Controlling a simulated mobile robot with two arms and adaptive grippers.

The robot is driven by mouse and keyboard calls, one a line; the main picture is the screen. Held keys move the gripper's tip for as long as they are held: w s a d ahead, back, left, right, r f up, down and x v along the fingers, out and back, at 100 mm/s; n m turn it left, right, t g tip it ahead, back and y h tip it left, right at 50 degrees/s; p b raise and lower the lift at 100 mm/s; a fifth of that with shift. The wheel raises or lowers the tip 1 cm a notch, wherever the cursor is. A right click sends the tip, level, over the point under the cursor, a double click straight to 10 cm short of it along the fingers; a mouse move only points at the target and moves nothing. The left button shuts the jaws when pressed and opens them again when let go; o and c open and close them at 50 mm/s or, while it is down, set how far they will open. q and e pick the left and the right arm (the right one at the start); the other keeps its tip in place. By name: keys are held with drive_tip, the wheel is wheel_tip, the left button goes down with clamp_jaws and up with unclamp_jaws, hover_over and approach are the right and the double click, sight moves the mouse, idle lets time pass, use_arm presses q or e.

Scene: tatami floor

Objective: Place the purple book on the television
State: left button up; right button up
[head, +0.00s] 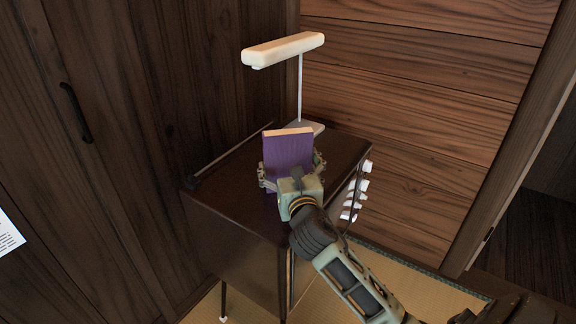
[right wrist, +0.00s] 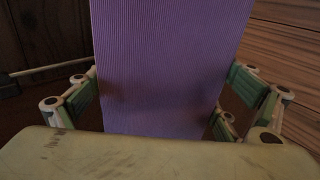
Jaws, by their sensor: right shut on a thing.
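The purple book (head: 288,150) stands roughly upright over the top of the dark television (head: 230,205), a wooden box on thin legs with pale knobs on its right side. My right gripper (head: 290,178) is shut on the book, with a finger at each side edge. The book also fills the middle of the right wrist view (right wrist: 165,70), between the fingers of my right gripper (right wrist: 165,100). I cannot tell whether the book's lower edge touches the television top, as the gripper hides it. My left gripper is not in view.
A white lamp (head: 284,50) with a thin stem stands behind the book, its base (head: 306,127) close to it. A thin antenna rod (head: 235,155) lies along the left of the television top. Dark wooden walls close in behind and left.

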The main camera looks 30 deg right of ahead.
drive_tip(key=shift+f, duration=0.1)
drive_tip(key=o, duration=1.1)
use_arm(q)
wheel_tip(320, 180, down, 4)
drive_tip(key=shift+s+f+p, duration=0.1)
drive_tip(key=shift+p, duration=0.5)
use_arm(e)
drive_tip(key=v, duration=1.2)
